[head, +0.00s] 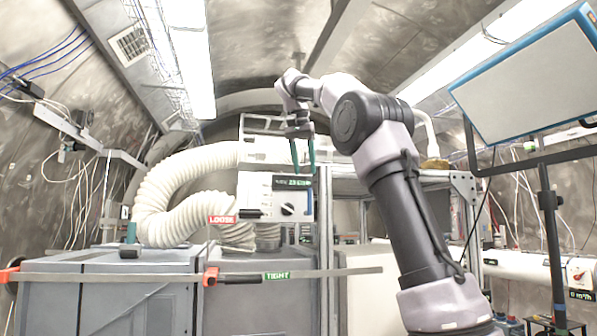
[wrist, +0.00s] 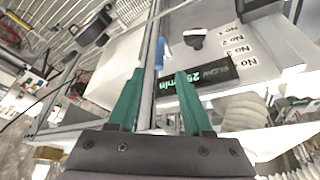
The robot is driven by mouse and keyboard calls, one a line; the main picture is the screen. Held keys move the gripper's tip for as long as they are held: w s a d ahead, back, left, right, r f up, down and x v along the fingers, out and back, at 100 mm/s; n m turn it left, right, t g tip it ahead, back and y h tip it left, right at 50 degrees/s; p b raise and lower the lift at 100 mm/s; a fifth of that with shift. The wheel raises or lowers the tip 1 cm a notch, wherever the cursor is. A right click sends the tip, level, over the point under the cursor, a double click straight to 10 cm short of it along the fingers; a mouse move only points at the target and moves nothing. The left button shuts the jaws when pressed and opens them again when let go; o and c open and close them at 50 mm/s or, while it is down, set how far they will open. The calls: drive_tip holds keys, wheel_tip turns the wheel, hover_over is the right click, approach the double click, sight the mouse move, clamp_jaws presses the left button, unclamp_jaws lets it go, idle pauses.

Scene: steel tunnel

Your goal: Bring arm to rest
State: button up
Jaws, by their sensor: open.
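My gripper (head: 302,158) is at the end of my raised, bent arm, in front of the control box (head: 262,196) with the lit display and dark knob. Its two green fingers point down and stand apart with nothing between them. In the wrist view my gripper (wrist: 158,95) also shows open, its green fingers spread. The display (wrist: 205,80) and a label with several numbered lines (wrist: 236,48) lie beyond the fingertips. I cannot tell whether a fingertip touches the box.
A white corrugated hose (head: 165,190) curves at the left. A horizontal bar (head: 130,278) with LOOSE and TIGHT tags crosses the grey cabinets (head: 255,306). A metal shelf frame (head: 326,230) stands behind my arm. A blue-edged panel (head: 525,75) on a black stand is at the right.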

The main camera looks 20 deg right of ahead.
idle(0.4)
drive_tip(key=s+f+n+t+y, duration=0.2)
drive_tip(key=s+f+t+y, duration=0.1)
drive_tip(key=s+f, duration=2.5)
drive_tip(key=shift+f+n+t+y, duration=0.3)
drive_tip(key=shift+y, duration=0.6)
drive_tip(key=shift+s+d, duration=0.1)
